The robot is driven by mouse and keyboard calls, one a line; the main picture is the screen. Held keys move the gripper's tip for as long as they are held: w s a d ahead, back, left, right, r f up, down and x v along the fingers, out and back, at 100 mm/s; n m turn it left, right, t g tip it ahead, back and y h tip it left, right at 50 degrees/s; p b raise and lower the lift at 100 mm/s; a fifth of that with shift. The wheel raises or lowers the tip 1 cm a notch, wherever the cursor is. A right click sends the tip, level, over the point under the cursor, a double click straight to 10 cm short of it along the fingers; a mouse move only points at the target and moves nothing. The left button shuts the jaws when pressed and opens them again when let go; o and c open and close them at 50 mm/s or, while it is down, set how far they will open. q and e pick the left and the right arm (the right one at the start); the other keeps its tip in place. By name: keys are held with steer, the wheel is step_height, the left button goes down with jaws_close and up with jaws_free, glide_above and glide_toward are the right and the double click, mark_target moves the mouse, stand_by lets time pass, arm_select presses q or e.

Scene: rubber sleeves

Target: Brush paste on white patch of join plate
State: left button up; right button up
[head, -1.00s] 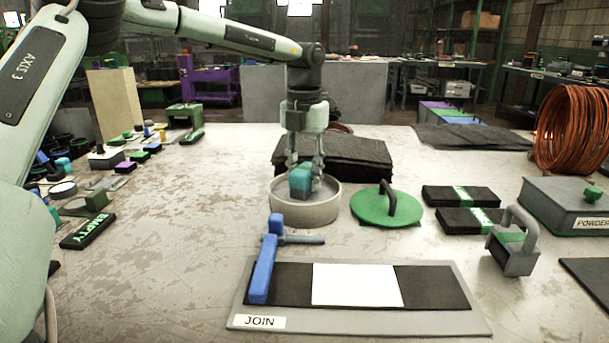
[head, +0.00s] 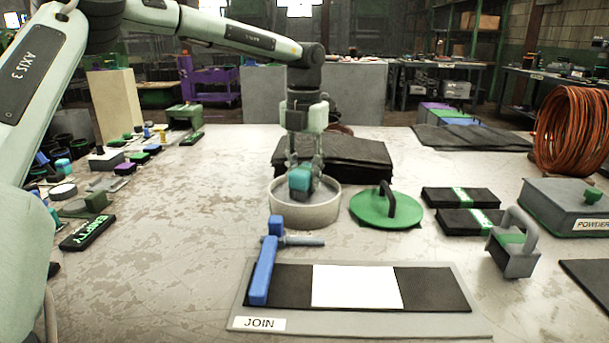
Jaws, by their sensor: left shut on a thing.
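The join plate (head: 360,325) is a flat grey board labelled JOIN at the front middle. A black rubber strip (head: 430,287) lies on it with a plain white patch (head: 356,286) in its middle. A blue clamp bar (head: 262,270) crosses the strip's left end. My left gripper (head: 303,172) points down over a round pale pot (head: 306,212) behind the plate. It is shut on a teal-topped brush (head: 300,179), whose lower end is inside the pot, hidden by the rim. My right gripper is not in view.
A green lid (head: 386,209) with a black handle lies right of the pot. A grey handled block (head: 513,243), black strips with green bands (head: 460,196) and a powder box (head: 567,205) stand further right. Black sheets (head: 345,157) are stacked behind the pot. The table's left front is clear.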

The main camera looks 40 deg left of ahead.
mark_target(304, 168)
arm_select(q)
steer(key=shift+r+p, duration=1.2)
steer(key=shift+r, duration=2.15)
